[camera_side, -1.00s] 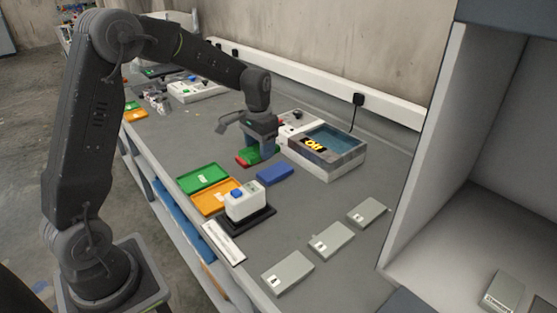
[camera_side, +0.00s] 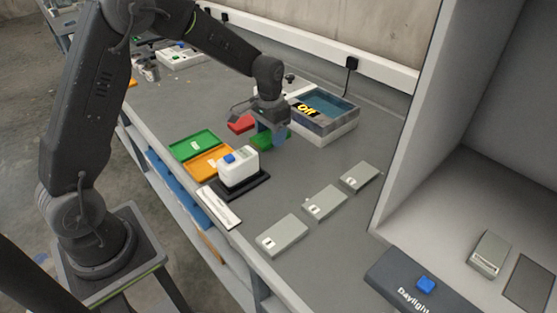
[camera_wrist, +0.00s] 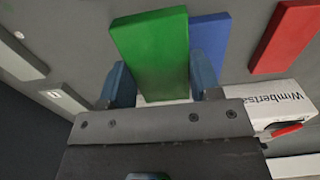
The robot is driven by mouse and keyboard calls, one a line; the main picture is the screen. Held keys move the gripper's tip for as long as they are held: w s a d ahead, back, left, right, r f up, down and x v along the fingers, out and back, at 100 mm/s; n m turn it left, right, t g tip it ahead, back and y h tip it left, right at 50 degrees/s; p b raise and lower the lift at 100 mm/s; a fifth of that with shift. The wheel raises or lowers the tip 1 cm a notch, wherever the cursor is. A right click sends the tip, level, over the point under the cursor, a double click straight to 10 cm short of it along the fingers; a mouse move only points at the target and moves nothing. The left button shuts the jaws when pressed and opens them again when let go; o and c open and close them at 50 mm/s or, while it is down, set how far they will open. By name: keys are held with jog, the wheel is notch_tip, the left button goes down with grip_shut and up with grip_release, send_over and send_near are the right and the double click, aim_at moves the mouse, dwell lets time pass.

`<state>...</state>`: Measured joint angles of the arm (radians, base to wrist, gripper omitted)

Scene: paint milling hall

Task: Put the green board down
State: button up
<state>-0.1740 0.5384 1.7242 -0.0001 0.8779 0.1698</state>
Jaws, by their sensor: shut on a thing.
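My gripper (camera_side: 270,129) is shut on the green board (camera_side: 264,143) over the grey bench. In the wrist view the green board (camera_wrist: 150,52) stands out between my two blue fingertips (camera_wrist: 162,82). A blue board (camera_wrist: 209,42) shows beside and partly behind the green one there; in the side view it is mostly hidden by the green board and my gripper. A red board (camera_side: 241,123) lies to the left of my gripper and also shows in the wrist view (camera_wrist: 285,38). I cannot tell whether the green board touches anything below it.
A green tray (camera_side: 193,143) and an orange tray (camera_side: 211,165) lie left of a white device (camera_side: 238,168) on a black base. A box showing "Off" (camera_side: 325,128) stands behind. Three grey boxes (camera_side: 325,203) lie front right, beside a light booth (camera_side: 470,190). Bare bench lies between.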

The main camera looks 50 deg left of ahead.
jog(key=s+a+r, duration=0.3)
jog(key=a+r, duration=0.3)
jog(key=a, duration=0.1)
jog(key=shift+w, duration=0.1)
send_over(287, 155)
notch_tip(287, 155, down, 7)
jog(key=shift+f, duration=1.8)
jog(key=shift+f, duration=0.2)
jog(key=o, duration=0.9)
